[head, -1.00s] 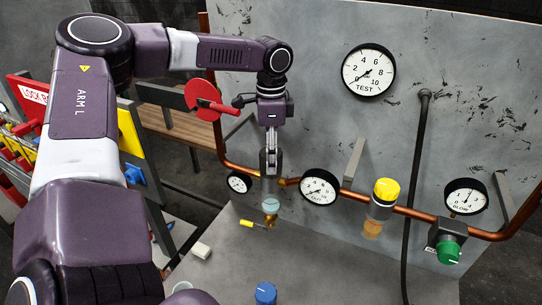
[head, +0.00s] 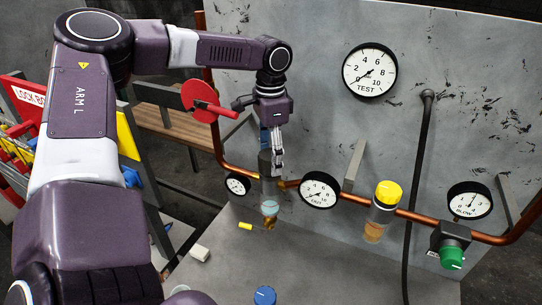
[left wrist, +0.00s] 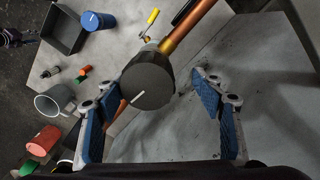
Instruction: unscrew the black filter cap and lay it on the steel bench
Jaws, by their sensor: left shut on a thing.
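The black filter cap (head: 265,162) sits upright on top of the filter on the copper pipe, above a clear bluish bowl (head: 269,208). In the left wrist view the round cap (left wrist: 148,80) shows its white mark. My left gripper (head: 278,155) comes down from above and is shut on the cap. In the left wrist view its blue-padded fingers (left wrist: 160,82) lie either side of the cap; the left one overlaps its edge, and right-finger contact is not clear. The steel bench (head: 330,262) lies below.
A blue cap (head: 265,296) and a white object (head: 200,253) stand on the bench. Bench space right of them is clear.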

